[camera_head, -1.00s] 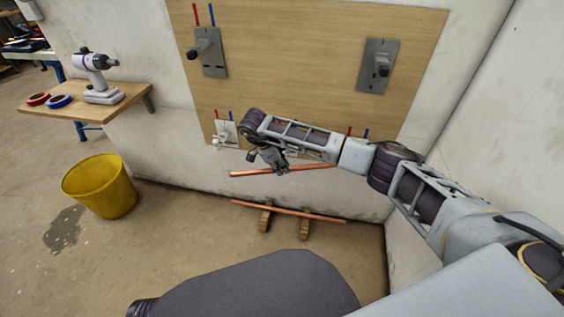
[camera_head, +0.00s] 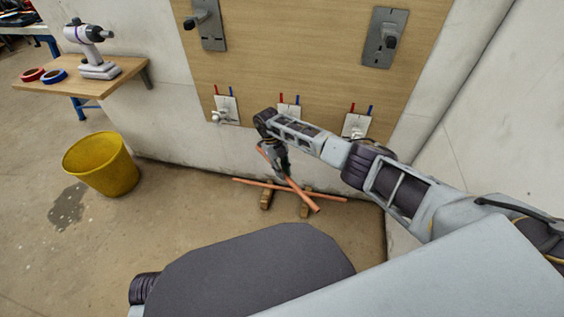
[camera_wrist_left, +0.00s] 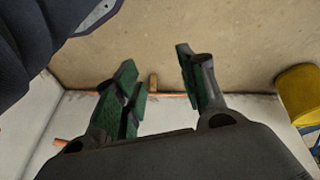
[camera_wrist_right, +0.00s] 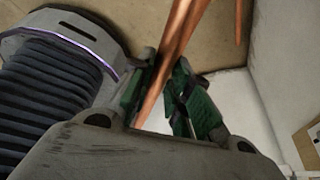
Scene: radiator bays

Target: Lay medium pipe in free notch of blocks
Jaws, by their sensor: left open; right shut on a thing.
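My right gripper (camera_head: 282,172) is shut on a copper pipe (camera_head: 305,198), apparently the medium pipe. This pipe slants from upper left to lower right, crossing above the blocks in the head view. In the right wrist view it (camera_wrist_right: 178,35) runs between the fingers. Another copper pipe (camera_head: 248,182) lies across two wooden blocks, the left block (camera_head: 266,199) and the right block (camera_head: 306,206). The notches are too small to make out, and the held pipe partly covers the blocks. My left gripper (camera_wrist_left: 160,75) is open and empty in its wrist view.
A yellow bucket (camera_head: 101,165) stands on the floor at left. A wall shelf (camera_head: 110,79) holds a drill (camera_head: 92,48) and tape rolls. A wooden board (camera_head: 290,50) with brackets and valves is behind my right arm.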

